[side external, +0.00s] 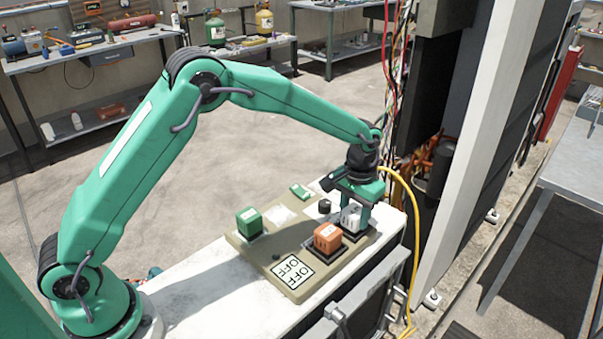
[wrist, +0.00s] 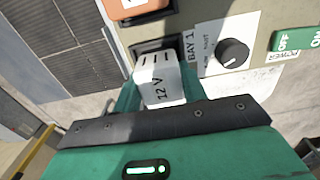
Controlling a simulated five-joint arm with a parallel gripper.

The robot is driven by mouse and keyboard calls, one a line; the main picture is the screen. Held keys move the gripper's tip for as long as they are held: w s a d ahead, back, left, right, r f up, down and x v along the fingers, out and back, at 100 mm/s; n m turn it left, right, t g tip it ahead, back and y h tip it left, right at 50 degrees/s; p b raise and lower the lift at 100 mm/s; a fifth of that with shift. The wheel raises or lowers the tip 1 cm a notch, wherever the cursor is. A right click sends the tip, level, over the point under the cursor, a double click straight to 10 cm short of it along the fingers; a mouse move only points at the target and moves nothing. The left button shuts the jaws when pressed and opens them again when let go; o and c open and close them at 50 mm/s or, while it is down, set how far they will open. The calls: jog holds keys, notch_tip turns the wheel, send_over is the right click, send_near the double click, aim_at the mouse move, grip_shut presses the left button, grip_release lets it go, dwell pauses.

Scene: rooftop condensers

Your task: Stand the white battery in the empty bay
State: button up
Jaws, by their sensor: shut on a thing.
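The white battery (side external: 351,217) is marked 12 V and shows in the wrist view (wrist: 160,82) between my fingers. My gripper (side external: 357,208) is shut on it at the right end of the tan panel (side external: 268,267). The battery looks roughly upright at the dark-framed bay (wrist: 150,46) labelled BAY 1. Its lower end is partly hidden, and I cannot tell whether it is above the bay or inside it. In the wrist view my gripper (wrist: 160,90) also shows, with its green fingers partly hidden.
An orange battery (side external: 328,236) sits in the neighbouring bay, close to my gripper. A green block (side external: 248,220) stands farther left on the panel. A black knob (wrist: 232,52) and a green power switch (wrist: 296,40) are beside BAY 1. A yellow cable (side external: 413,215) hangs at the right.

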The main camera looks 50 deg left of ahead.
jog(key=o, duration=1.2)
jog(key=shift+r, duration=3.95)
